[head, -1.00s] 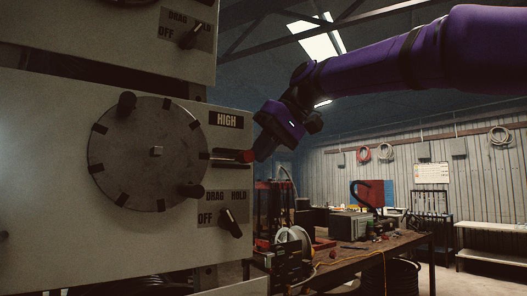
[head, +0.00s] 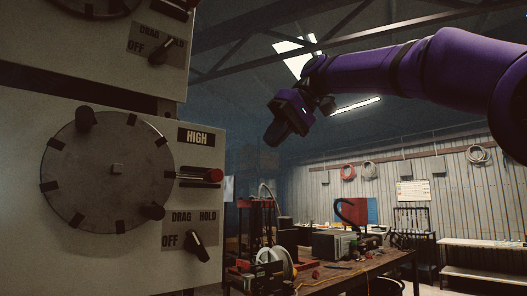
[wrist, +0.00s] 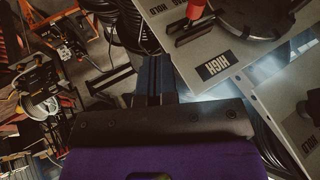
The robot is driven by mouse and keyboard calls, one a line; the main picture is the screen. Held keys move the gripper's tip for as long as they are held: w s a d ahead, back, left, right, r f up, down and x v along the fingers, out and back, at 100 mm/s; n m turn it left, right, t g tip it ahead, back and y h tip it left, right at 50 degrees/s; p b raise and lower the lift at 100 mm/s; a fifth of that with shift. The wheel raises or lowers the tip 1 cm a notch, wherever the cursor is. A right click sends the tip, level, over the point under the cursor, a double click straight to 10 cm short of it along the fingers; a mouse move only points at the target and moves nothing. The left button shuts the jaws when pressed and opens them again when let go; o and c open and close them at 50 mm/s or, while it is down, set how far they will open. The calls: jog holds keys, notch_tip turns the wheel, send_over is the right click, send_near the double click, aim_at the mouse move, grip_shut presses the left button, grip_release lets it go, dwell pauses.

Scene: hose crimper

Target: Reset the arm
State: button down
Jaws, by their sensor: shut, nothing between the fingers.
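My arm is purple, and my gripper (head: 277,136) hangs in free air to the right of the crimper panel (head: 95,252) in the head view. It is apart from the panel and above the red-tipped lever (head: 213,175), which sits in a slot below the HIGH label (head: 196,137). In the wrist view the dark fingers (wrist: 153,72) are together with nothing between them. The red lever tip also shows in the wrist view (wrist: 199,9). A round dial (head: 90,190) with black knobs is on the panel. A black switch (head: 198,246) points between OFF and HOLD.
A second panel (head: 150,75) with its own switch is above. A workbench (head: 385,262) with a reel (head: 277,263) and tools stands behind at the right. Hose coils (head: 477,155) hang on the far wall. The air around my gripper is clear.

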jog(key=shift+d+r, duration=0.25)
jog(key=shift+r, duration=0.1)
jog(key=shift+f, duration=0.1)
dwell(0.3)
jog(key=s+d+f+m+t+h, duration=0.1)
jog(key=s+d+f+m+h, duration=0.1)
jog(key=s+d+f, duration=0.5)
jog(key=s+d+f+m+t+h, duration=0.2)
jog(key=s+d+f, duration=0.6)
jog(key=f, duration=0.9)
jog(key=s+d+f+m+t+h, duration=0.1)
jog(key=s+d+f+m+h, duration=0.2)
jog(key=s+d+f, duration=0.5)
notch_tip(320, 180, down, 5)
jog(key=shift+s+r+m+t, duration=0.15)
jog(key=shift+s+m+t, duration=0.15)
jog(key=shift+s+m, duration=0.2)
